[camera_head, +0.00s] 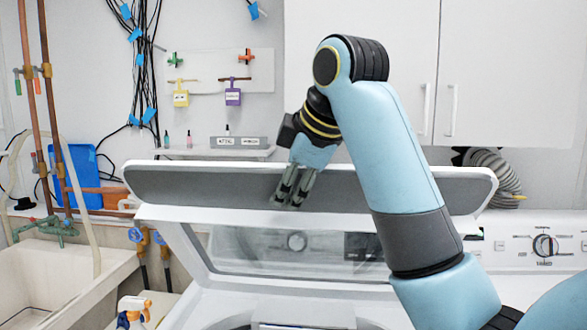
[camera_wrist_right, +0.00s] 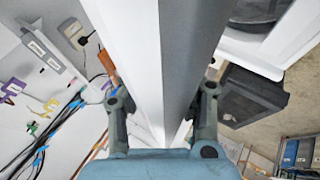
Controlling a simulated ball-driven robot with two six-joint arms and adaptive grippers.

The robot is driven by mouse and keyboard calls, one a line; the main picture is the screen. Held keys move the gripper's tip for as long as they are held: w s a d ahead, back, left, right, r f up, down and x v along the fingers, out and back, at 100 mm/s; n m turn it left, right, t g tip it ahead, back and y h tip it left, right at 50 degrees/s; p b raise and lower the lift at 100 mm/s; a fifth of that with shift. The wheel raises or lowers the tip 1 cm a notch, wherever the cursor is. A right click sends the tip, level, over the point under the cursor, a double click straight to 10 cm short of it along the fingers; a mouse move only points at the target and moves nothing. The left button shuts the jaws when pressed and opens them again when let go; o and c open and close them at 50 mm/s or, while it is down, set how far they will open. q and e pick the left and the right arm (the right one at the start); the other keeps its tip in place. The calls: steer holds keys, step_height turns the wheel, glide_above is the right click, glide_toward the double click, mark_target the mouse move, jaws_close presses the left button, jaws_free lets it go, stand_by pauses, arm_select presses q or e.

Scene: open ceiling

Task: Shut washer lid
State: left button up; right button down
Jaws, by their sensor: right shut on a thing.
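The washer lid (camera_head: 160,185) stands raised and tilted over the washer, with a grey band along its upper edge and a clear window below. My right gripper (camera_head: 293,190) reaches down to the grey band near the middle of that edge and is shut on the lid. In the right wrist view, the lid (camera_wrist_right: 150,50) runs between the two fingers of the right gripper (camera_wrist_right: 163,98), one on each side. The white washer (camera_head: 290,300) shows in front, partly hidden by my right arm. My left gripper is not in view.
A control panel with a knob (camera_head: 544,246) is at the right. A sink (camera_head: 60,280) and a spray bottle (camera_head: 133,311) are at the left. Copper pipes (camera_head: 32,110), a small shelf (camera_head: 215,153) and white cabinets (camera_head: 400,60) are behind.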

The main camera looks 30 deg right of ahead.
steer(key=s+a+f, duration=0.3)
steer(key=s+f, duration=0.1)
steer(key=shift+s+a+f, duration=0.25)
steer(key=shift+s, duration=0.05)
steer(key=c, duration=1)
jaws_free()
steer(key=shift+w, duration=0.1)
steer(key=shift+r, duration=0.1)
